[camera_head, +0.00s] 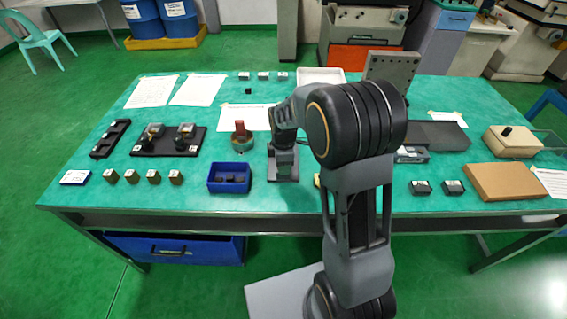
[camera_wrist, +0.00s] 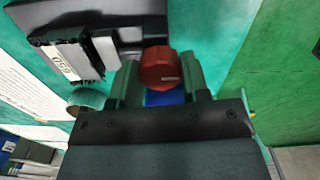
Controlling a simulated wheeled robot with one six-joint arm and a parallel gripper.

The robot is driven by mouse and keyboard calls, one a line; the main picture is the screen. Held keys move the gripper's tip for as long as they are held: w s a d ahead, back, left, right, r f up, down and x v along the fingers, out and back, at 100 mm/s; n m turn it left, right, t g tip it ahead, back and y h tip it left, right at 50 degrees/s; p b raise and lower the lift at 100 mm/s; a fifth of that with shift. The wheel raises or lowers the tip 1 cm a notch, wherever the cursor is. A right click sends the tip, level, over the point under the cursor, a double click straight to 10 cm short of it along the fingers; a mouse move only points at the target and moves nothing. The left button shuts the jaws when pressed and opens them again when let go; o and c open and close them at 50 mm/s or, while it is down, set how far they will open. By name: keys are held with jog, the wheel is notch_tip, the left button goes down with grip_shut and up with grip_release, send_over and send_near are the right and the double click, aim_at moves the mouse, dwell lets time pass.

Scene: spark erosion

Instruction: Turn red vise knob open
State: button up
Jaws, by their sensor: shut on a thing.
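The red vise knob (camera_wrist: 160,68) is in the wrist view, between the two fingers of my gripper (camera_wrist: 160,78), which is shut on it. The dark vise (camera_wrist: 95,18) is next to the knob at the top left of that view, with a light metal block (camera_wrist: 98,50) bearing a label. In the head view my arm reaches down over the table and the dark grey vise (camera_head: 284,171) stands below its end. The knob and my fingertips cannot be made out there, as my arm covers much of that spot.
A blue bin (camera_head: 230,189) and a red-topped round piece (camera_head: 241,138) stand left of the vise on the green table (camera_head: 330,209). A white tray (camera_head: 321,74) and an upright grey plate (camera_head: 391,70) stand behind. A brown board (camera_head: 505,182) lies at the right.

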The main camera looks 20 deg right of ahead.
jog(key=shift+n, duration=0.3)
dwell(0.4)
jog(key=o, duration=0.9)
jog(key=shift+o, duration=0.2)
notch_tip(320, 180, up, 14)
jog(key=shift+f, duration=0.1)
jog(key=s+m+t+p, duration=0.1)
jog(key=s+m+t, duration=0.2)
jog(key=s+m, duration=1.3)
jog(key=shift+s+a+f+t, duration=0.2)
jog(key=shift+s+t, duration=0.1)
jog(key=shift+s, duration=0.3)
